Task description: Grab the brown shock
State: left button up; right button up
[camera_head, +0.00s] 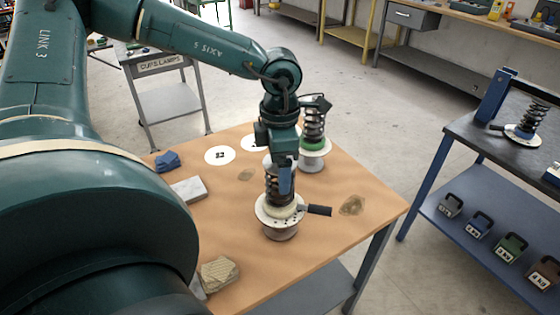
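A shock absorber with a dark brownish coil spring (270,186) stands upright on a round base on the wooden table, with a cream lower plate (279,211) and a black handle (319,210) pointing right. My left gripper (285,184) points down at its spring, overlapping it in this view; the arm covers the top of the shock. I cannot tell whether the fingers touch it or how wide they are. A second shock with a green ring (314,142) stands just behind. My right gripper is not in view.
The wooden table (330,235) holds a blue cloth (167,160), a pale block (188,189), a beige block (218,273) and a white disc marked 32 (220,155). A dark bench (480,130) at the right carries another shock (524,128) beside a blue post.

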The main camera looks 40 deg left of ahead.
pick_arm(q)
grip_shut()
dwell(0.7)
jog(key=shift+w+r, duration=0.1)
